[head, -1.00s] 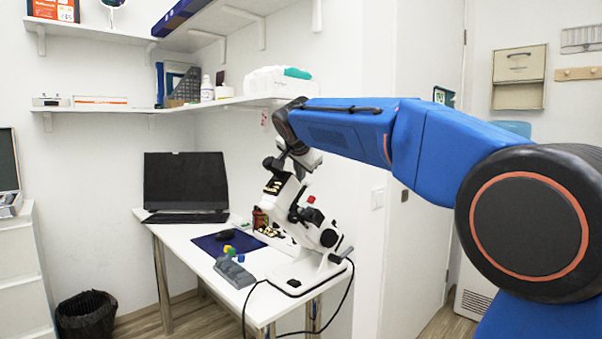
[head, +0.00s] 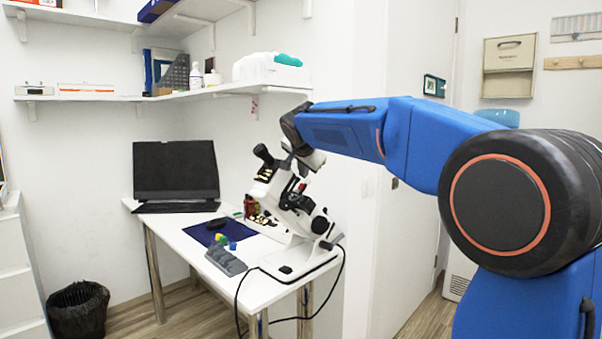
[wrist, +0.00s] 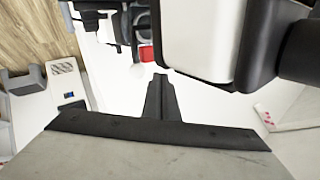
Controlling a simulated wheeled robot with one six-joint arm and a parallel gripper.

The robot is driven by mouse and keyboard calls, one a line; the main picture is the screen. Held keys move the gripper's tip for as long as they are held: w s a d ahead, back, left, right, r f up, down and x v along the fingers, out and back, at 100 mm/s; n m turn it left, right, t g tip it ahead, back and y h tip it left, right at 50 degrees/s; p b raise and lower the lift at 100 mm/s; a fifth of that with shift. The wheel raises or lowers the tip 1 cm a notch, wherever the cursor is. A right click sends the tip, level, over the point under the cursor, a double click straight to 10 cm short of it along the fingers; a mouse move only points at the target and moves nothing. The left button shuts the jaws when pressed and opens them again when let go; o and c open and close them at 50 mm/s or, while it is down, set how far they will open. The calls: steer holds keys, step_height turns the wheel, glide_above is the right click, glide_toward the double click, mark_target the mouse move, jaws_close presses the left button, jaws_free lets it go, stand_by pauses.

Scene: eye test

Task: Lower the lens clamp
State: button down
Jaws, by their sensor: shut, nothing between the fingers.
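A white and black microscope (head: 308,222) stands on the right part of the white desk. A small red part (head: 301,187) sits on its upper body, and it also shows in the wrist view (wrist: 146,53). I cannot tell for sure which part is the lens clamp. My gripper (wrist: 160,78) is shut and empty in the wrist view, its dark fingers together just below the red part in the picture. A large white and black microscope body part (wrist: 200,40) fills the upper right there. In the head view my arm's end is close above the microscope, and the fingers are not clear.
The white desk (head: 185,238) holds a black laptop (head: 176,172), a dark blue mat (head: 205,232), a grey block (head: 226,260) and small coloured pieces (head: 222,241). A black cable hangs from the microscope. A wall shelf (head: 130,98) is behind. A black bin (head: 78,308) stands at left.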

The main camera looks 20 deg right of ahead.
steer(key=r, duration=0.1)
steer(key=s+r, duration=0.1)
steer(key=d+r, duration=0.1)
steer(key=shift+s+r, duration=0.1)
steer(key=shift+s, duration=0.15)
steer(key=v, duration=1)
steer(key=s+d+f+n+g+y, duration=0.1)
steer(key=s+f+n, duration=0.4)
steer(key=s+f, duration=1.5)
steer(key=s+d+f+n+g+y, duration=0.2)
steer(key=s+f+n+g, duration=0.2)
steer(key=s+f, duration=1.6)
steer(key=s+n, duration=0.2)
steer(key=shift+n, duration=0.3)
